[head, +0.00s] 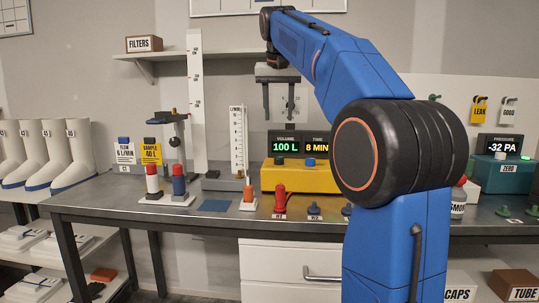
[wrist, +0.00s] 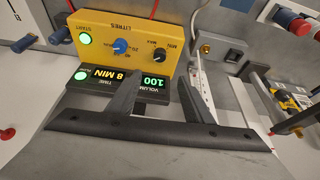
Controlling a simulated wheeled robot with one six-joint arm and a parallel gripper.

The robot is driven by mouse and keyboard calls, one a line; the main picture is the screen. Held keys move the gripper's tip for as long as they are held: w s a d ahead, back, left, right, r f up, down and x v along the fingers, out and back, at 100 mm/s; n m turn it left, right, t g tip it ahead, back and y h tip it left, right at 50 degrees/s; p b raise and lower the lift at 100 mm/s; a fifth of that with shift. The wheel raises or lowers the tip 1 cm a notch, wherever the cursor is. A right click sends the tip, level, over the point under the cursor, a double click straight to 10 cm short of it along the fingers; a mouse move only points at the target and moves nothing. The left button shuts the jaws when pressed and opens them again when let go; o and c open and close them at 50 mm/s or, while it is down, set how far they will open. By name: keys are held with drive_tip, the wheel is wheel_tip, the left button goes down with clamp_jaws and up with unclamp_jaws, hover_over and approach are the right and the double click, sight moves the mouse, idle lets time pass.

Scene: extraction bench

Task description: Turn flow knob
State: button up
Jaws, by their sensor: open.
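The yellow pump box (head: 293,183) stands on the bench in the head view. It also shows in the wrist view (wrist: 150,28), turned about. A small black knob (wrist: 160,55) marked MIN and MAX sits on it and appears to be the flow knob; it is small in the head view (head: 280,161). A blue LITRES knob (wrist: 121,46) is beside it. My gripper (head: 284,118) is open and empty, pointing down above and behind the box in the head view. In the wrist view, its fingers (wrist: 158,80) are apart, with the black knob beyond them, untouched.
The lit display (head: 288,142) reads 100 L and 8 MIN. A white scale tube (head: 238,140) stands left of the box. My arm hides the box's right end.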

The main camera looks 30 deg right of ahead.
sight(279, 158)
drive_tip(key=x, duration=1.6)
drive_tip(key=shift+f, duration=0.2)
drive_tip(key=shift+d, duration=0.1)
drive_tip(key=c, duration=1.1)
